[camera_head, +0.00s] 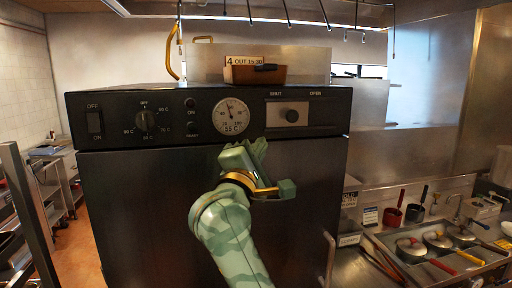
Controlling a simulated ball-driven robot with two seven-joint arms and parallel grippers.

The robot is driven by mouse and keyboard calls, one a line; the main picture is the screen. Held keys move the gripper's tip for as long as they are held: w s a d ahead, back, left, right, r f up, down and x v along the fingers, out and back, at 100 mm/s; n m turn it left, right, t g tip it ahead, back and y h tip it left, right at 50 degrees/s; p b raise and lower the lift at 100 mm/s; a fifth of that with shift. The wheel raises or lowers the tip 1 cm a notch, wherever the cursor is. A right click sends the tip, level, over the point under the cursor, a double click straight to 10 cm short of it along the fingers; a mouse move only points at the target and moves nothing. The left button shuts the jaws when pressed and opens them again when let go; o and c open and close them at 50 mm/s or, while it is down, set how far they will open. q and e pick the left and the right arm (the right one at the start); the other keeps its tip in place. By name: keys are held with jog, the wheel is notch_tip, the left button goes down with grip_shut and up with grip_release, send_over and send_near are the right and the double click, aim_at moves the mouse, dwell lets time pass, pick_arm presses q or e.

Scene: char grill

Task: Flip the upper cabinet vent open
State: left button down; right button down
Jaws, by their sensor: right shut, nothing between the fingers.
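The upper cabinet (200,165) is a dark box that fills the middle of the head view. My right gripper (256,150), on a green patterned arm, is shut and empty in front of the cabinet. My left gripper is out of view.
A round dial (231,116) and a rotary knob (146,121) are on the same panel. A brown container (254,75) stands on top. A counter with lidded pans (437,240) is at the right. A metal rack (30,215) is at the left.

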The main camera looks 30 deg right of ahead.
aim_at(281, 127)
jog(key=w+d+r+p, duration=0.1)
jog(key=d, duration=0.1)
jog(key=w+d+r+p, duration=0.1)
jog(key=d+p, duration=0.1)
jog(key=d+r+p, duration=0.1)
jog(key=d, duration=0.1)
jog(key=shift+w+d+r, duration=0.15)
jog(key=shift+w+d, duration=0.25)
jog(key=shift+w, duration=0.1)
